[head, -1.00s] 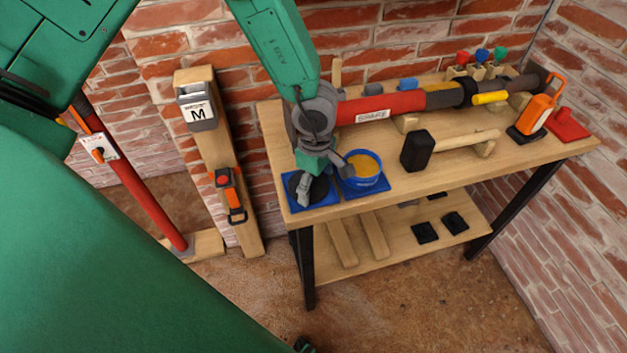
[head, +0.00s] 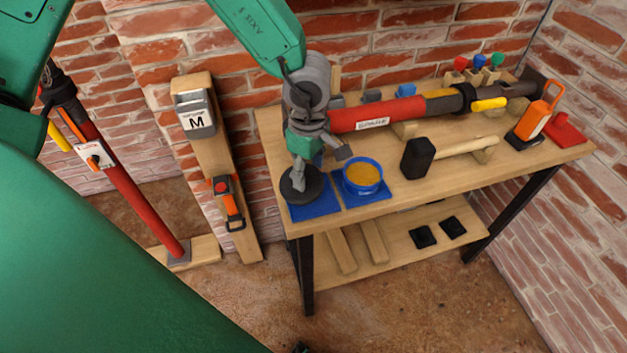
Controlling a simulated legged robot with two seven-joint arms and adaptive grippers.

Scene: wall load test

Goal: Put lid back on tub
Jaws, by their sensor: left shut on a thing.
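The blue tub (head: 363,176) stands open on a blue mat near the front left of the bench, with yellow-orange contents showing. A dark round lid (head: 301,186) is in my left gripper (head: 300,178), to the left of the tub. The gripper is shut on it from above, and the lid is over the left blue mat (head: 318,209). Whether the lid still touches the mat is hard to tell. My right gripper is not in view.
A black-headed mallet (head: 417,158) lies right of the tub. A red tube marked spare (head: 376,116) lies behind it. An orange lamp-like tool (head: 535,118) and a red block (head: 563,129) are at the right end. Bare bench lies in front of the mallet.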

